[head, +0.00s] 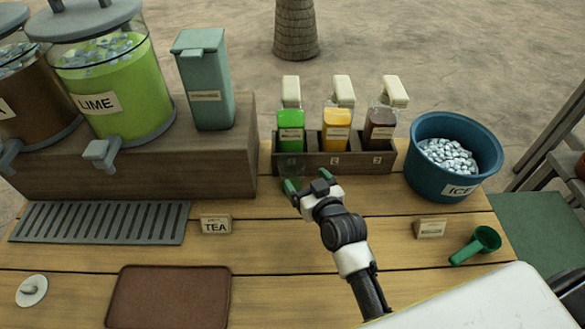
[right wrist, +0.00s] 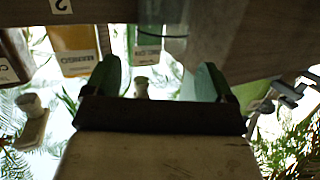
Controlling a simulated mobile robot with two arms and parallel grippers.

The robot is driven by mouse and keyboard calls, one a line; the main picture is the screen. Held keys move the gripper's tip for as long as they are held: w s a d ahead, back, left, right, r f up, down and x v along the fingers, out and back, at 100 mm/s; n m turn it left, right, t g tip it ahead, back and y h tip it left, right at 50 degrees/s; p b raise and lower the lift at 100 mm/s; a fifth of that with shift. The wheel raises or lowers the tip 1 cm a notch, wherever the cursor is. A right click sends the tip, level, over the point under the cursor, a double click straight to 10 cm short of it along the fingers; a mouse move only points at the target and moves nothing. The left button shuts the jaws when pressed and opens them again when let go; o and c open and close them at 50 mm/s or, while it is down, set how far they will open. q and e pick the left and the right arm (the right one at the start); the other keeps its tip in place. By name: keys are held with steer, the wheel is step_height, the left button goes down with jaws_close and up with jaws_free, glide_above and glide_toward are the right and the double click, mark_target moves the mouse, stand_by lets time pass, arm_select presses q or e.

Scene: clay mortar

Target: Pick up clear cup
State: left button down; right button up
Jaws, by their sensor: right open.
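A clear cup (head: 291,165) stands at the left front of the bottle rack, in front of the green bottle, and is hard to make out. In the right wrist view, which looks upside down, a see-through shape that seems to be the cup (right wrist: 176,42) shows beyond the fingertips. My right gripper (head: 307,182) is open just in front of the rack, with its green-tipped fingers close to the cup. Nothing shows between its fingers (right wrist: 155,78) as held. I cannot tell whether a finger touches the cup. My left gripper is not in view.
The wooden rack (head: 336,163) holds green, yellow and brown bottles. A blue ice bucket (head: 427,185) stands right of it. The wooden dispenser stand (head: 135,160) is on the left. A TEA sign (head: 216,224), brown tray (head: 169,298) and green scoop (head: 477,245) lie nearer.

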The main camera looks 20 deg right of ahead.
mark_target(297, 171)
steer(key=x, duration=0.3)
steer(key=shift+w+a+r, duration=0.1)
steer(key=shift+a+r, duration=0.05)
steer(key=shift+a, duration=0.05)
steer(key=shift+w, duration=0.25)
steer(key=x, duration=0.5)
steer(key=shift+f, duration=0.45)
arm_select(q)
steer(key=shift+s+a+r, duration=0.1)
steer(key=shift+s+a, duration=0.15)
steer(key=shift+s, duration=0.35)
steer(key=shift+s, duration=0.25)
arm_select(e)
steer(key=c, duration=0.9)
steer(key=shift+r, duration=0.1)
